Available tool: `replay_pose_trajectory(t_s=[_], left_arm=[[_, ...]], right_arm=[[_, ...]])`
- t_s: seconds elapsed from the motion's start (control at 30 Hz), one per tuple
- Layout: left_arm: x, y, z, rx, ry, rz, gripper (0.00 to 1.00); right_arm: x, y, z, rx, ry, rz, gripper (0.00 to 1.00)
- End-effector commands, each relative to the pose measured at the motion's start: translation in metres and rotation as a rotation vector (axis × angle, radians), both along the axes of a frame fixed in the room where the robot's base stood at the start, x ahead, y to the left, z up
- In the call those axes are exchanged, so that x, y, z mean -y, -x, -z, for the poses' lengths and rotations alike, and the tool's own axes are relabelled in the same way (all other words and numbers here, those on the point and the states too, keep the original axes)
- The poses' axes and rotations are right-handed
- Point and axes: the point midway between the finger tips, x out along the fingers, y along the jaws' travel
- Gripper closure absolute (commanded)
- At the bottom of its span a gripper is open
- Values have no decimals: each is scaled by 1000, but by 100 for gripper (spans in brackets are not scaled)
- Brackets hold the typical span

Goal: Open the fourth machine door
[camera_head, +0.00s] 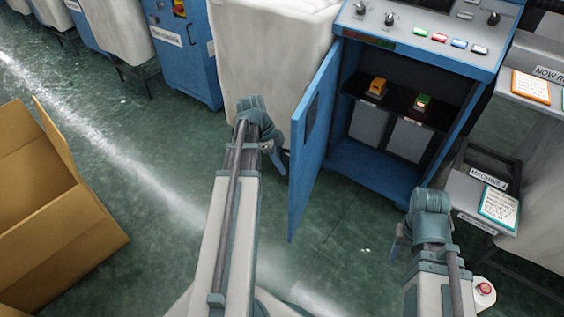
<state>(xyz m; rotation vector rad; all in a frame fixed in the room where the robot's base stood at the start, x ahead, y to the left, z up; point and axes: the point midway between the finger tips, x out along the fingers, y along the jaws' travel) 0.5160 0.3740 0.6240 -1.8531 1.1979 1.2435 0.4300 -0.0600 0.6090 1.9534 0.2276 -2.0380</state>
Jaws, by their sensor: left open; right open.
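A blue machine cabinet (380,172) stands at the upper right under a grey control panel. Its blue door (312,140) is swung wide open toward me, hinged on the cabinet's left side, so the inside shows. My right gripper (396,246) is open and empty, low in front of the cabinet's right side.
A cardboard box (50,210) stands open on the green floor at the left. Another blue cabinet (185,55) and pale machine covers (262,50) line the back. A grey machine part with a "MACHINE" label (488,180) is at the right. The floor between box and door is clear.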

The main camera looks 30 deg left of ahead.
Motion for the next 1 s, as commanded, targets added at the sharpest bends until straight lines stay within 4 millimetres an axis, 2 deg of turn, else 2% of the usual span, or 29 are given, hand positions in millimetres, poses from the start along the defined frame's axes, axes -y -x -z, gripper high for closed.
replay_pose_trajectory(t_s=[0.17, 0.27, 0.7, 1.0], left_arm=[[-1, 0, -5, 1, 1, 0, 55], [-4, 1, -15, 1, 1, 0, 55], [-30, 12, -85, 1, -1, -2, 55], [-44, 19, -119, 0, 0, -1, 55]], right_arm=[[0, 0, -5, 0, 0, 0, 50], [0, 0, -15, 0, -1, 0, 50], [0, 0, -85, -1, -2, 1, 50], [0, 0, -119, -1, -2, 1, 50]])
